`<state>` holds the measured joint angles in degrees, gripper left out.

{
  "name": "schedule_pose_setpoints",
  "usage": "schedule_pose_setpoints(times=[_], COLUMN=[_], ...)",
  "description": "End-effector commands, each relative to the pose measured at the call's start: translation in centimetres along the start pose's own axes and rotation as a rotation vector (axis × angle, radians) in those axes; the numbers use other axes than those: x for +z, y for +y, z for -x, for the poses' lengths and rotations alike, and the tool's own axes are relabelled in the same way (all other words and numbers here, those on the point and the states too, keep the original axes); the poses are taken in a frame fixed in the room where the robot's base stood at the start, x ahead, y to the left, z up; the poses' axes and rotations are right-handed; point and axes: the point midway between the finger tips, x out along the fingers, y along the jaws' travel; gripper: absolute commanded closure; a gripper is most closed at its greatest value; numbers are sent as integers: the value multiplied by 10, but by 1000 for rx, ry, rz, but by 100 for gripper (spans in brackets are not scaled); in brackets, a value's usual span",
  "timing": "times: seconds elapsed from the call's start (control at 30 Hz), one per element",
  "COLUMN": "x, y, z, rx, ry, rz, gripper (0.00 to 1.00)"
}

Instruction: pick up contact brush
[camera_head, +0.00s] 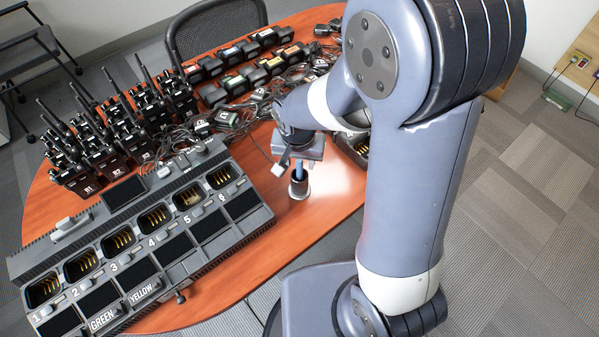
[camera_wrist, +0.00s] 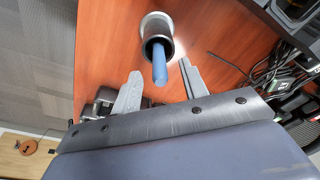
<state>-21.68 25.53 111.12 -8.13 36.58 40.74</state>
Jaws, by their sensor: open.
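The contact brush shows as a blue handle (camera_head: 299,170) standing in a small round grey cup (camera_head: 299,189) on the table's near right part. In the wrist view the blue handle (camera_wrist: 159,66) sticks out of the dark mouth of the cup (camera_wrist: 155,24) toward the camera. The brush's lower end is hidden inside the cup. My gripper (camera_wrist: 161,71) is open, with one finger on each side of the handle's end and a gap visible on both sides. In the head view my gripper (camera_head: 294,163) is just above the cup.
A large numbered charger (camera_head: 130,240) stands left of the cup. Several radios (camera_head: 115,135) stand behind it, with battery packs (camera_head: 250,70) and tangled cables (camera_head: 215,125) near the table's back. Bare orange tabletop (camera_head: 255,250) lies in front of the cup.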

Motion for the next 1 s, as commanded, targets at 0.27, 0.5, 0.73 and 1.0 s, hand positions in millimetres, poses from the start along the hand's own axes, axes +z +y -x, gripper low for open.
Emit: schedule_pose_setpoints(times=[0.27, 0.5, 0.73, 1.0], x=[0, 0, 0, 0], y=[0, 0, 0, 0], z=[-22, -22, -22, -22], rx=[0, -1, -1, -1], ry=[0, 1, 1, 1], rz=[0, 0, 0, 0], gripper=[58, 60, 79, 100])
